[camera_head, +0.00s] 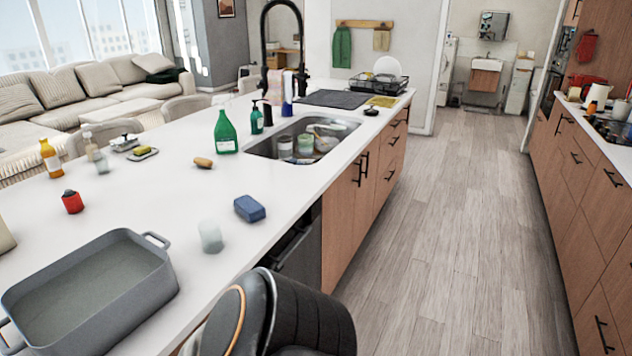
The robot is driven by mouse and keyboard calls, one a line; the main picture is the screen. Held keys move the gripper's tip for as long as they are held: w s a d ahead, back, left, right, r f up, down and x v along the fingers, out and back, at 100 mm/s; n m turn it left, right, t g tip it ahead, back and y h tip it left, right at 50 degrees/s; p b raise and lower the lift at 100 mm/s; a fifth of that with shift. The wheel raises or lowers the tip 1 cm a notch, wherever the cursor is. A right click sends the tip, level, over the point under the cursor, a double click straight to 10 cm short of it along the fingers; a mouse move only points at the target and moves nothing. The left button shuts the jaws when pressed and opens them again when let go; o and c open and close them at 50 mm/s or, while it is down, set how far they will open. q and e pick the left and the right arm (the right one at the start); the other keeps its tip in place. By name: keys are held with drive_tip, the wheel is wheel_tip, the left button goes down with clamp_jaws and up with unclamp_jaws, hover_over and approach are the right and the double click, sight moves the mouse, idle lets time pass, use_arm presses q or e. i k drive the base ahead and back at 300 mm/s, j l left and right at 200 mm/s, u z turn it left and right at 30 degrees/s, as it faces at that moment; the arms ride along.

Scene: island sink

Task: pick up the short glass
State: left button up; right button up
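A short, frosted, clear glass (210,237) stands on the white island counter. It is to the right of the large grey roasting pan and to the left of a blue sponge. Nothing covers it in the head view. A black part of my own arm shows at the bottom centre, nearer than the glass. No gripper fingers of either arm are in view.
The grey pan (168,281) fills the near left of the counter (140,205). A blue sponge (249,208), a brown brush (203,162), a red jar (72,202) and a green bottle (225,132) stand around. The sink (262,149) holds dishes. Floor on the right is clear.

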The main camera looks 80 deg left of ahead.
sight(209, 229)
drive_tip(key=u, duration=3.9)
drive_tip(key=l+u, duration=0.2)
drive_tip(key=u, duration=0.2)
drive_tip(key=l+u, duration=0.2)
drive_tip(key=u, duration=0.15)
drive_tip(key=l+u, duration=0.2)
drive_tip(key=u, duration=0.2)
drive_tip(key=k+l+u, duration=0.2)
drive_tip(key=l+u, duration=0.2)
drive_tip(key=l, duration=0.2)
drive_tip(key=k+l+u, duration=0.2)
drive_tip(key=k+l, duration=0.1)
drive_tip(key=l, duration=0.2)
drive_tip(key=k+l+u, duration=0.1)
drive_tip(key=l, duration=0.2)
drive_tip(key=k+l, duration=0.15)
drive_tip(key=l, duration=0.15)
drive_tip(key=l+u, duration=0.1)
drive_tip(key=l, duration=0.4)
